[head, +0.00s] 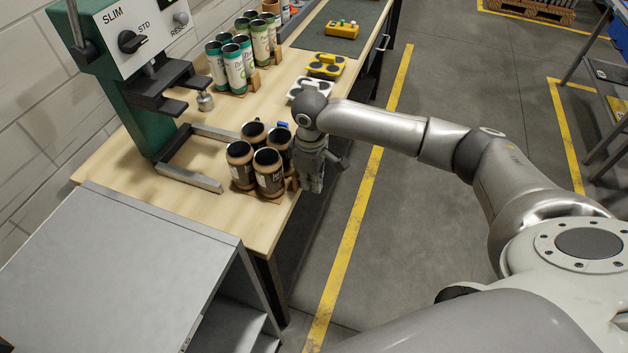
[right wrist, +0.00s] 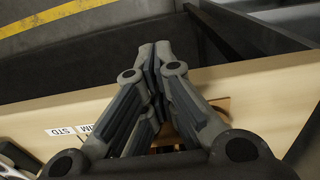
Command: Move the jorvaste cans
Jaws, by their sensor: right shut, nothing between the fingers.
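A group of dark cans with copper-brown ends (head: 269,172) stands upright in a wooden holder near the table's front edge in the head view. A second group of green, white and dark cans (head: 235,68) stands in another wooden holder farther back. I cannot read which cans are the jorvaste ones. My right gripper (head: 313,188) points down just right of the dark cans, by the table edge, shut and empty. Its closed fingers (right wrist: 154,52) also show in the right wrist view, with part of a wooden holder (right wrist: 218,104) behind them. My left gripper is not in view.
A green press (head: 135,100) with a SLIM/STD dial and a metal rail frame (head: 190,180) stand on the wooden table (head: 130,150). White and yellow fixtures (head: 325,65) lie beyond the gripper. A grey cabinet (head: 110,265) is at lower left. The floor beside the table is clear.

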